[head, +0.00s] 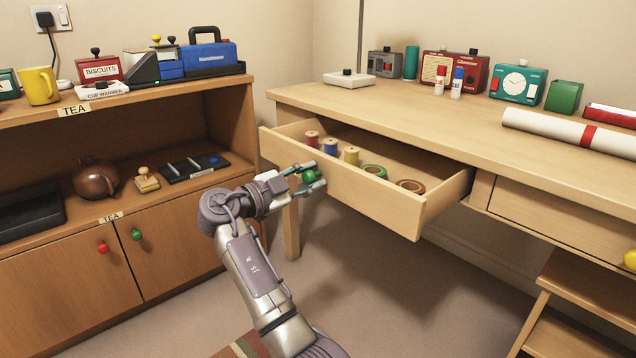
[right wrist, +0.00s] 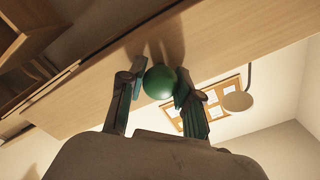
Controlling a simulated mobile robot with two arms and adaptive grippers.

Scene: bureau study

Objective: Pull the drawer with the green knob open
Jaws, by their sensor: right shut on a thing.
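The desk drawer (head: 400,209) with the green knob stands pulled out from the desk. Spools and tape rolls show inside it. The round green knob (head: 308,176) is on its front face, towards the left. My right gripper (head: 307,180) is shut on the knob. In the right wrist view the green knob (right wrist: 159,82) sits between the two fingers (right wrist: 158,92), with the drawer front (right wrist: 200,45) behind it. My left gripper is in neither view.
A second desk drawer (head: 560,219) at the right is shut, with a yellow knob (head: 630,259) at the picture edge. A low cabinet (head: 75,285) with a red and another green knob (head: 136,234) stands at the left. Wooden steps (head: 580,310) stand at the lower right. Floor below the drawer is clear.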

